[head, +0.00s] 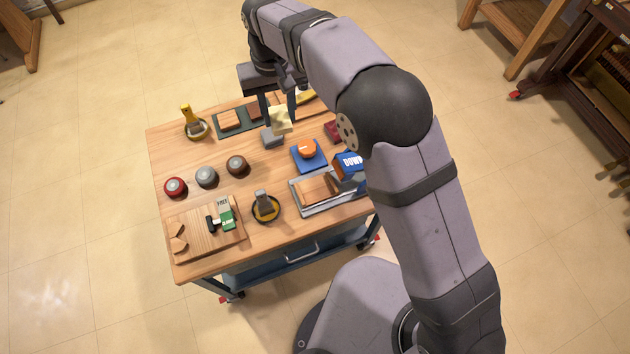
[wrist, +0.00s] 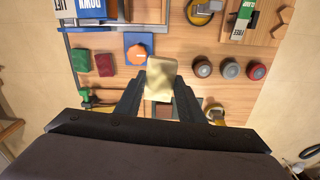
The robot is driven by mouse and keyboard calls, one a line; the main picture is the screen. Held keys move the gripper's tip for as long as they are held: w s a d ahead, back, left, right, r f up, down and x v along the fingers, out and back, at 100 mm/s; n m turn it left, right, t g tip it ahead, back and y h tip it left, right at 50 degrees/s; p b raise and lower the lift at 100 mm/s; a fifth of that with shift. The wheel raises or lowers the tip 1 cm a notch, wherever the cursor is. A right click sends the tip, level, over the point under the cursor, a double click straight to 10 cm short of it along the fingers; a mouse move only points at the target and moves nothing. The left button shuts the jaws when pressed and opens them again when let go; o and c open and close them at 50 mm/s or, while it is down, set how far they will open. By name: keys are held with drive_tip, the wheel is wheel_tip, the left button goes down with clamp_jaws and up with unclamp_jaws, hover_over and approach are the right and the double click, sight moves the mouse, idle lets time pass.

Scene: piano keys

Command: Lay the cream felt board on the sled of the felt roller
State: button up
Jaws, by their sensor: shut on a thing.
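My gripper (head: 279,108) is shut on the cream felt board (head: 281,122) and holds it above the far middle of the table. In the wrist view the cream felt board (wrist: 161,78) sticks out past both fingertips (wrist: 160,92). The felt roller (head: 332,208) stands at the table's right front, with a blue block marked DOWN (head: 347,164) and a wooden plate (head: 316,190) on its metal frame. The plate looks like part of the sled, but I cannot tell. My arm hides the roller's right end. The board is well apart from the roller.
A blue base with an orange knob (head: 307,150) stands between the board and the roller. A grey block (head: 272,140) lies below the board. Red (head: 175,187), grey (head: 206,176) and brown (head: 237,165) round knobs stand left. A wooden board with a green block (head: 226,214) is front left.

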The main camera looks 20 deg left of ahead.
drive_tip(key=s+d+r+m+p, duration=0.1)
drive_tip(key=s+d+r+p, duration=0.15)
drive_tip(key=d, duration=0.45)
drive_tip(key=s+d+f+m, duration=0.3)
drive_tip(key=f+m, duration=0.5)
drive_tip(key=m, duration=0.7)
drive_tip(key=shift+d+m, duration=0.4)
drive_tip(key=shift+d, duration=0.25)
drive_tip(key=shift+f+p, duration=0.6)
drive_tip(key=shift+f, duration=4.4)
drive_tip(key=shift+f, duration=0.2)
drive_tip(key=o, duration=1)
